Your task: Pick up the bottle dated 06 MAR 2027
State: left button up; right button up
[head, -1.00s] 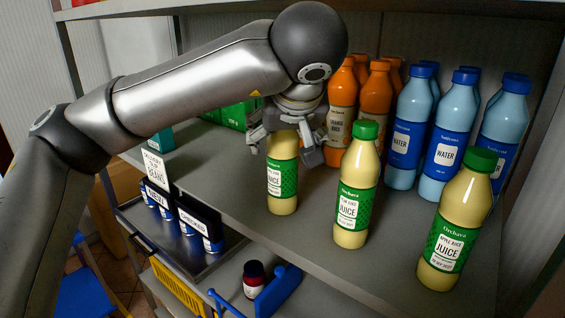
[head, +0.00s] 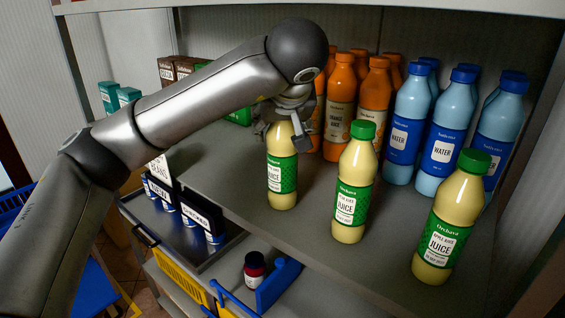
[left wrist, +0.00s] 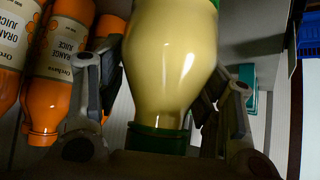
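Three pale yellow juice bottles with green labels stand in a row on the shelf: the left bottle (head: 283,180), the middle bottle (head: 350,190) and the right bottle (head: 450,225). The date print on their labels is too small to read surely. My left gripper (head: 283,130) is over the left bottle from above, its fingers on either side of the upper part; its cap is hidden in the head view. In the left wrist view the bottle (left wrist: 170,60) fills the space between the fingers, green cap toward me. Whether the fingers press on it is unclear. My right gripper is not in view.
Orange juice bottles (head: 373,100) stand close behind, and blue water bottles (head: 440,135) stand behind to the right. An upper shelf edge (head: 400,8) runs above. Below the shelf are a tray (head: 192,250) with cans, a dark red jar (head: 254,270) and a blue bin (head: 278,285).

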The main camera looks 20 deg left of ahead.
pick_arm(q)
grip_shut()
jog(key=shift+r, duration=0.25)
dwell(0.3)
